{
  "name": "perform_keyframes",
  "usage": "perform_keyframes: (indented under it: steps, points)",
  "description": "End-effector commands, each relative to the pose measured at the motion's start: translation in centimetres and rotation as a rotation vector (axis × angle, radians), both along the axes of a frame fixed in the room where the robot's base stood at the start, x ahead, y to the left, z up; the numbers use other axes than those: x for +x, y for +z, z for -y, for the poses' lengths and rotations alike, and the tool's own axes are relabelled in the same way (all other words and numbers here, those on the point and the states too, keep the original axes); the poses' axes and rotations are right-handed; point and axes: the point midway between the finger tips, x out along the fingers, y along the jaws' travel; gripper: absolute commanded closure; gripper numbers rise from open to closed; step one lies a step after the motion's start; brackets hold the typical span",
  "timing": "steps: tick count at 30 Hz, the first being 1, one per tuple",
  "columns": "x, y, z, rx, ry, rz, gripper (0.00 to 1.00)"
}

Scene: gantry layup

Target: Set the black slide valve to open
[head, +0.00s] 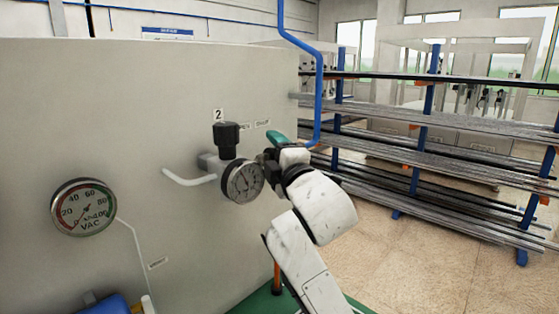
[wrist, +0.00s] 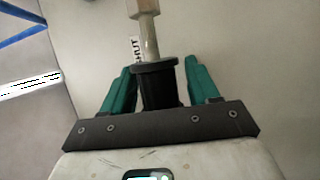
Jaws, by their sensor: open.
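The black slide valve (wrist: 160,84) shows in the wrist view as a dark sleeve with a wider rim, on a brass-coloured stem (wrist: 149,38). My gripper (wrist: 159,68) is open, its green fingers on either side of the sleeve, with narrow gaps visible. A label reading "HUT", partly hidden, is beside the stem. In the head view my gripper (head: 276,141) is at the panel's right side, right of the round gauge, and it mostly hides the valve. Two small labels, too small to read surely, are on the panel above.
The grey panel (head: 130,130) carries a black knob (head: 228,138) under a "2" tag, a small gauge (head: 242,181) close to my gripper, and a large VAC gauge (head: 84,207). A blue pipe (head: 319,85) runs down at the panel's right. Racks of bars (head: 420,150) stand beyond open floor.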

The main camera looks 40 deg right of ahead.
Motion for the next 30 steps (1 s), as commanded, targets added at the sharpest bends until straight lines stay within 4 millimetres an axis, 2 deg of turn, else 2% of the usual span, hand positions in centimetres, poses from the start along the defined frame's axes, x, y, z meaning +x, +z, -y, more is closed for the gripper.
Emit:
perform_keyframes:
  steps: [16,21,30]
  points:
    - [-8.3,-1.7,-3.3,0.002,0.003,0.001,0.40]
    - [-9.4,-1.8,-3.7,0.001,0.002,-0.002,0.40]
    - [-9.6,-1.8,-3.8,0.001,0.002,-0.001,0.40]
